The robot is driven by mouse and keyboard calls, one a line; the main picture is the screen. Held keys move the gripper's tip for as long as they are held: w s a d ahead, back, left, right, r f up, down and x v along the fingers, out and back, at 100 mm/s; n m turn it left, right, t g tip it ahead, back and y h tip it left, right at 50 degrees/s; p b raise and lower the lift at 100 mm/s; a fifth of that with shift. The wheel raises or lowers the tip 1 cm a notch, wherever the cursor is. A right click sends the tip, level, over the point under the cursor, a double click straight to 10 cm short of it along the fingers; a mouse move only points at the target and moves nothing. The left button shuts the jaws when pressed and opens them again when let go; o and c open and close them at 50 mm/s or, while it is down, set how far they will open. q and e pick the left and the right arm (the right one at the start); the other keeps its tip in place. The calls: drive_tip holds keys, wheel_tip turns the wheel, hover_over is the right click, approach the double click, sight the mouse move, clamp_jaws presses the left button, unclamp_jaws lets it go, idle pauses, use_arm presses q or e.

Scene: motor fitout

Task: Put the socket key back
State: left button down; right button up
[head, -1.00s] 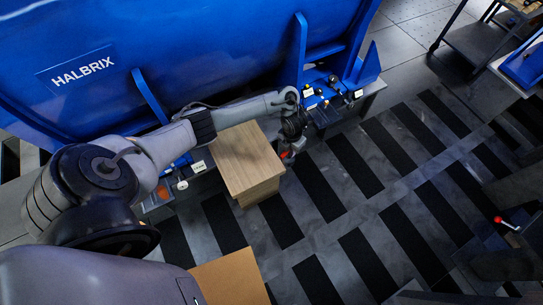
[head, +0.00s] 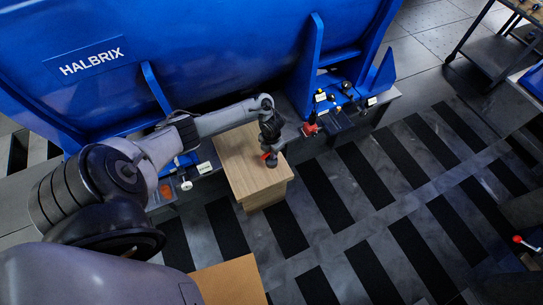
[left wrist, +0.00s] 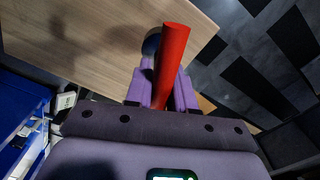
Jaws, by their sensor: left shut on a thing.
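The socket key shows as a red cylindrical handle (left wrist: 172,55) in the left wrist view, with a dark round part partly hidden beside it. My left gripper (left wrist: 160,88) is shut on it, with purple fingers on both sides. In the head view my left gripper (head: 269,152) points down over the wooden block (head: 240,172), and a little of the red handle (head: 265,157) shows at its tip. I cannot tell whether the key touches the wood. The key's lower end is hidden. My right gripper is not in view.
A blue machine (head: 220,60) stands behind the block. A ledge with small black, white and blue fittings (head: 345,100) lies to the right, with a red part (head: 310,129) at its near end. A brown board (head: 230,280) is at the front.

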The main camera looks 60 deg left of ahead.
sight(270, 163)
use_arm(q)
wheel_tip(270, 163, down, 3)
drive_tip(key=shift+r+b, duration=0.15)
drive_tip(key=shift+b, duration=0.4)
drive_tip(key=shift+d, duration=0.1)
drive_tip(key=shift+f, duration=0.2)
drive_tip(key=shift+f, duration=0.15)
drive_tip(key=c, duration=1)
unclamp_jaws()
drive_tip(key=shift+o, duration=0.2)
